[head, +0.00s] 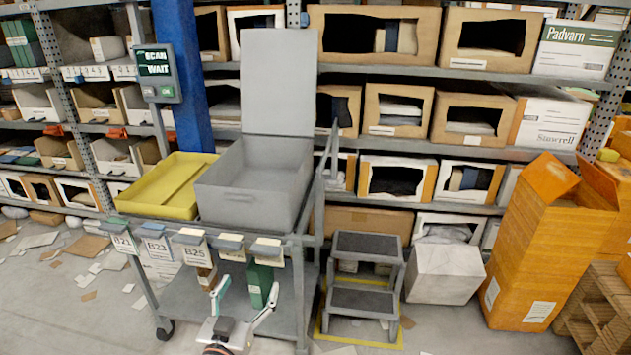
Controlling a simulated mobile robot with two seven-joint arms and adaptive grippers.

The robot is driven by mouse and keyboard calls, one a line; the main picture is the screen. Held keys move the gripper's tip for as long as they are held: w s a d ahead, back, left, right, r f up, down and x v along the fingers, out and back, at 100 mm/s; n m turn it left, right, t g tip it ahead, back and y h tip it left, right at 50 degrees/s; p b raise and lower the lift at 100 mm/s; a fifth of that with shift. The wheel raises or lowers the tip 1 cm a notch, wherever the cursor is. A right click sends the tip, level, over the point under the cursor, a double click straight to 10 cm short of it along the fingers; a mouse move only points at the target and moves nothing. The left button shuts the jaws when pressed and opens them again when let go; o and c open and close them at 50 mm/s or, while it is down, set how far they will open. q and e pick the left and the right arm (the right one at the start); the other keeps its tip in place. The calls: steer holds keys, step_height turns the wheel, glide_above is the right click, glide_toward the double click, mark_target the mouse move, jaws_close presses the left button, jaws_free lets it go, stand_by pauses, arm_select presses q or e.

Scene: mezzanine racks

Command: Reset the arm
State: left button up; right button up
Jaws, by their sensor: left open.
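My left gripper (246,294) shows at the bottom of the head view, left of centre. Its two fingers are spread wide apart and nothing is between them. It is in front of the cart (232,303), below the row of label tags on the cart's front edge. A green box (260,285) on the cart's lower shelf shows behind the fingers. I cannot tell whether the fingers touch the cart. My right gripper is not in view.
On the cart stand a grey bin (252,208) with its lid up and a yellow tray (165,187). A step stool (362,285), a white box (445,272) and a tall orange carton (545,250) stand to the right. Stocked racks fill the back. Paper scraps litter the left floor.

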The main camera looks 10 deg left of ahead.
arm_select(q)
steer(key=s+d+f+m+g+p, duration=0.1)
steer(key=s+f, duration=0.3)
steer(key=s, duration=0.5)
steer(key=s+d+f+m+g+h+p, duration=0.1)
steer(key=s+f+g, duration=0.3)
steer(key=s, duration=0.5)
steer(key=s+d+f+m+g+h+p, duration=0.1)
steer(key=s+f+m+g+p, duration=0.1)
steer(key=s+f, duration=0.3)
steer(key=s+p, duration=0.1)
steer(key=s, duration=0.3)
steer(key=shift+s+f+p, duration=0.25)
steer(key=shift+f+p, duration=0.05)
steer(key=shift+f, duration=0.1)
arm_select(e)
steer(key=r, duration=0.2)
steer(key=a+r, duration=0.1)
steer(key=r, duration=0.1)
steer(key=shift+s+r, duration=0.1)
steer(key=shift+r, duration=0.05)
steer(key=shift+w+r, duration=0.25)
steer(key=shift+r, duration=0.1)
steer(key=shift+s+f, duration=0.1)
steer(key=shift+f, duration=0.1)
